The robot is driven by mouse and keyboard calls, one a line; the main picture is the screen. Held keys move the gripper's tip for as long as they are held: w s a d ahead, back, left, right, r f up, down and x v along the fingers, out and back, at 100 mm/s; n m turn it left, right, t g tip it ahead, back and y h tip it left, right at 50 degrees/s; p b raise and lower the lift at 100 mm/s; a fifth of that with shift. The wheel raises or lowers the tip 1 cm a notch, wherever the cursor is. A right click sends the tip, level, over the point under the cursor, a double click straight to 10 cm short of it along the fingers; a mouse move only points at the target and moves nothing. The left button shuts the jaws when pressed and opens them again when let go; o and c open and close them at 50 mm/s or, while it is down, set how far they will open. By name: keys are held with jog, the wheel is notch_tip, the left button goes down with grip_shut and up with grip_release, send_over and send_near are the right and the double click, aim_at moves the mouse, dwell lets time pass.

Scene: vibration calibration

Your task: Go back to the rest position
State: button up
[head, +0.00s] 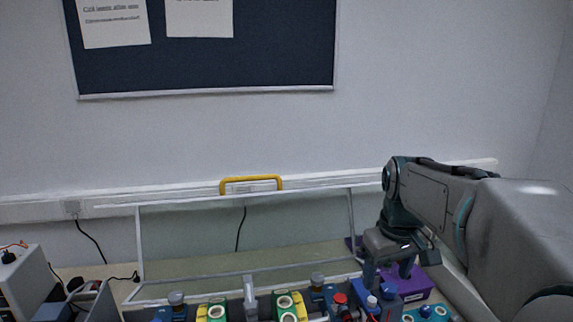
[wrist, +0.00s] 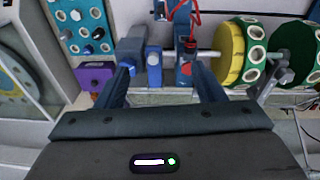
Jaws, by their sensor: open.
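My gripper (head: 388,272) is at the lower right of the head view, its fingers pointing down over the right end of the bench apparatus. In the wrist view my gripper (wrist: 165,78) shows two dark fingers spread apart. Nothing is seen held between them. Blue blocks (wrist: 132,48) and a part with a red knob (wrist: 188,44) lie beyond the fingers in the wrist view; I cannot tell whether the fingers touch them. A metal shaft with yellow-green discs (wrist: 246,50) is to the right there.
A clear cover with a yellow handle (head: 250,181) stands raised behind the apparatus. A purple box (head: 412,285) is beside my gripper. A grey instrument box (head: 28,280) with cables stands at the left. The wall above is clear up to a dark notice board (head: 200,65).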

jog(key=s+a+f+m+t, duration=0.1)
jog(key=s+a+f, duration=0.1)
jog(key=s, duration=0.5)
jog(key=s+a+f+m+t, duration=0.1)
jog(key=s+a+f+m, duration=0.1)
jog(key=s+f, duration=0.3)
jog(key=shift+s+a+f, duration=0.25)
jog(key=shift+s+a, duration=0.05)
jog(key=shift+s, duration=0.7)
jog(key=shift+c, duration=0.2)
